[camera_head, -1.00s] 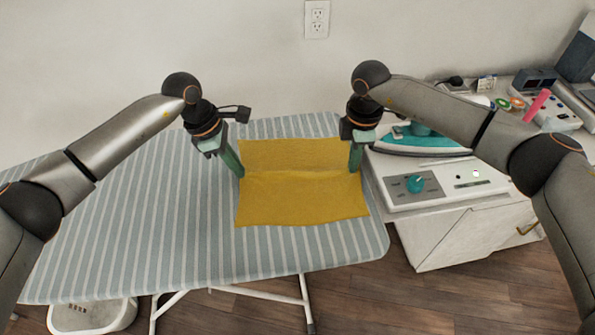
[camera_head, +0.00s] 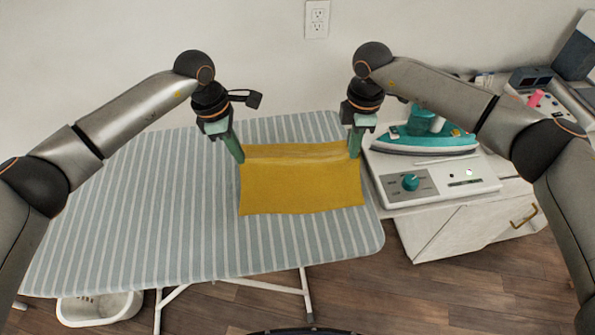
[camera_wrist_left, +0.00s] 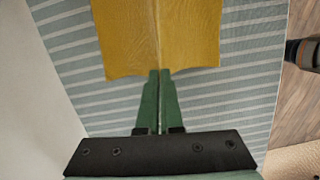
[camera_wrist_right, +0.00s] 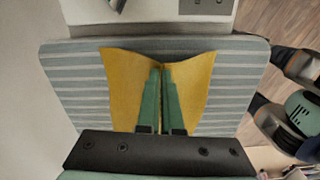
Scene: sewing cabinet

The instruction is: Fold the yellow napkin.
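The yellow napkin (camera_head: 302,188) is on the striped ironing board, with a raised crease running across it between my two grippers. My left gripper (camera_head: 240,158) is at the napkin's left edge. In the left wrist view its fingers (camera_wrist_left: 160,75) are closed together on the ridge of the napkin (camera_wrist_left: 190,40). My right gripper (camera_head: 354,153) is at the right edge. In the right wrist view its fingers (camera_wrist_right: 162,70) are closed on the ridge, with the napkin (camera_wrist_right: 125,85) sloping down on both sides. The part behind the ridge is mostly hidden in the head view.
The striped ironing board (camera_head: 150,215) is clear left of the napkin. A teal iron (camera_head: 425,130) rests on a white station (camera_head: 440,182) just right of the board. A wall with an outlet (camera_head: 317,18) stands behind. A white basket (camera_head: 98,307) is on the floor.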

